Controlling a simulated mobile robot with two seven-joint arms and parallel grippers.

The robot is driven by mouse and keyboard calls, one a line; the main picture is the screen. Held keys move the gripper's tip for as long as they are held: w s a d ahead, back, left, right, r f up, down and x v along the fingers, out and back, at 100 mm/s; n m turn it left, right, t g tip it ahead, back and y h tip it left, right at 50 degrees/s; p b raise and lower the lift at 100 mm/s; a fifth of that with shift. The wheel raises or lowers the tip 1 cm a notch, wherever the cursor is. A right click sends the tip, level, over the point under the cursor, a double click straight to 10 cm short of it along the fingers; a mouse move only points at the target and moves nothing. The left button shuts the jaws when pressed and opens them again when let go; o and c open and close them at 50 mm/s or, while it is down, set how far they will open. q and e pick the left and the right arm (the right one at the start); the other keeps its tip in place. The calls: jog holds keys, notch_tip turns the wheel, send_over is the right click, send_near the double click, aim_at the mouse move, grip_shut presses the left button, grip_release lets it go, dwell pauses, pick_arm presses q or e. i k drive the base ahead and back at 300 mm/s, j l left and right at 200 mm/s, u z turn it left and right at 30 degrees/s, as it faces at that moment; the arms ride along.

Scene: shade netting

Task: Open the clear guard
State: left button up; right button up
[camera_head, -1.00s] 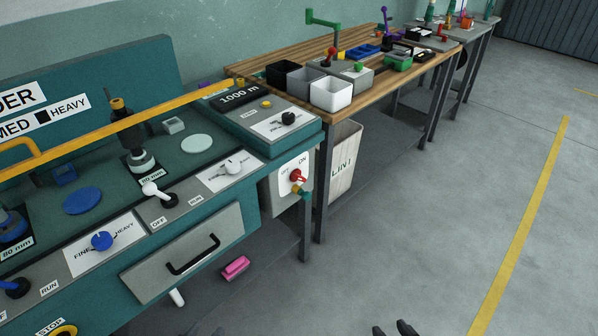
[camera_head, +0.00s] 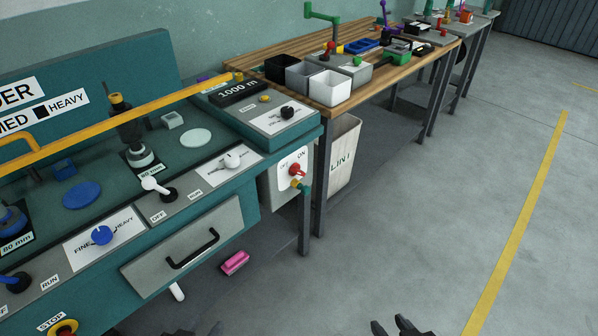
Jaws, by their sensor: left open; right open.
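The clear guard (camera_head: 120,113) shows as a yellow-edged see-through cover over the teal winder machine, with its yellow front bar running from the left edge up to the right. A yellow handle (camera_head: 20,146) stands on it at the far left. The guard looks lowered over the spindle and discs. My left gripper (camera_head: 197,331) shows only as dark fingertips at the bottom edge, in front of the drawer and well below the guard. My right gripper (camera_head: 392,327) is at the bottom edge over the floor, fingers apart and empty. Most of both grippers is out of frame.
The machine front has a blue knob (camera_head: 102,235), a white lever (camera_head: 153,185), a drawer handle (camera_head: 192,250) and a red switch (camera_head: 296,170). A wooden bench (camera_head: 375,88) with several boxes stands behind. A pink block (camera_head: 235,262) lies low. The floor at right is clear.

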aim_at(39, 153)
jog(key=u, duration=1.65)
